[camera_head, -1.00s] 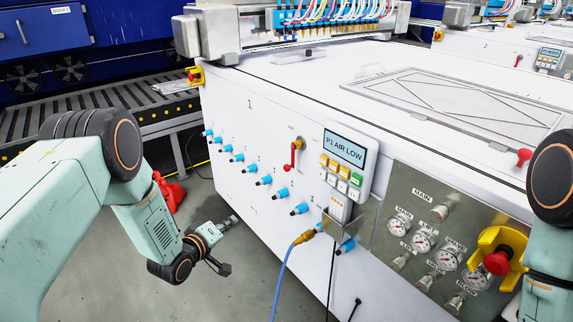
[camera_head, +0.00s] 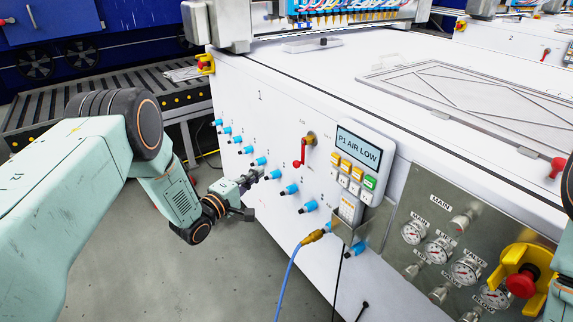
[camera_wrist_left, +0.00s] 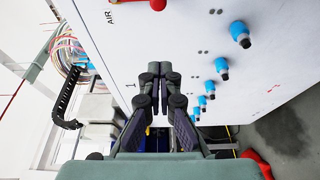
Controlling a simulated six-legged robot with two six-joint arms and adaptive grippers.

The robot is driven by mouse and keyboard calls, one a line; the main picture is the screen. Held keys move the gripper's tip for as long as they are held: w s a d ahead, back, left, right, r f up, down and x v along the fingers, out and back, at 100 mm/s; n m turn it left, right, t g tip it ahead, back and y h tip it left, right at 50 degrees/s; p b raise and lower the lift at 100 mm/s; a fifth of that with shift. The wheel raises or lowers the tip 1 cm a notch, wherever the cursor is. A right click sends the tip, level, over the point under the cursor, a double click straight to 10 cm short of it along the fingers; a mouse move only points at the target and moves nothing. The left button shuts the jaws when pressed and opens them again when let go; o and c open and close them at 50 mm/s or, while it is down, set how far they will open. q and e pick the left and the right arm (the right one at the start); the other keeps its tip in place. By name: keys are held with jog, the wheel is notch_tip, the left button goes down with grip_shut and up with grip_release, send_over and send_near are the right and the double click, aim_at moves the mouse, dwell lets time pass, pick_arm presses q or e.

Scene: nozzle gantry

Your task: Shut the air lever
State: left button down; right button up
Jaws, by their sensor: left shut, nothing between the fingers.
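The air lever (camera_head: 303,151) is a red handle on a brass valve on the white machine's front panel. Its handle hangs downward from the valve. In the left wrist view part of the red lever (camera_wrist_left: 157,4) shows at the top edge, by the word AIR; the rest is cut off. My left gripper (camera_head: 256,176) is shut and empty, in front of the panel, left of and below the lever and apart from it. Its closed fingers also show in the left wrist view (camera_wrist_left: 155,76). My right gripper is out of view.
Blue fittings (camera_head: 261,161) stick out of the panel in a row below the lever. A keypad with display (camera_head: 358,149) reads P1 AIR LOW, right of the lever. A blue hose (camera_head: 286,280) hangs below. Gauges (camera_head: 438,250) and a red knob (camera_head: 520,284) are at right.

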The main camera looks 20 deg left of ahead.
pick_arm(q)
jog(key=shift+w, duration=0.1)
jog(key=w+d+b, duration=0.5)
jog(key=w+d, duration=0.1)
jog(key=w, duration=0.1)
jog(key=shift+d, duration=0.2)
dwell(0.5)
jog(key=shift+s, duration=0.1)
dwell(0.3)
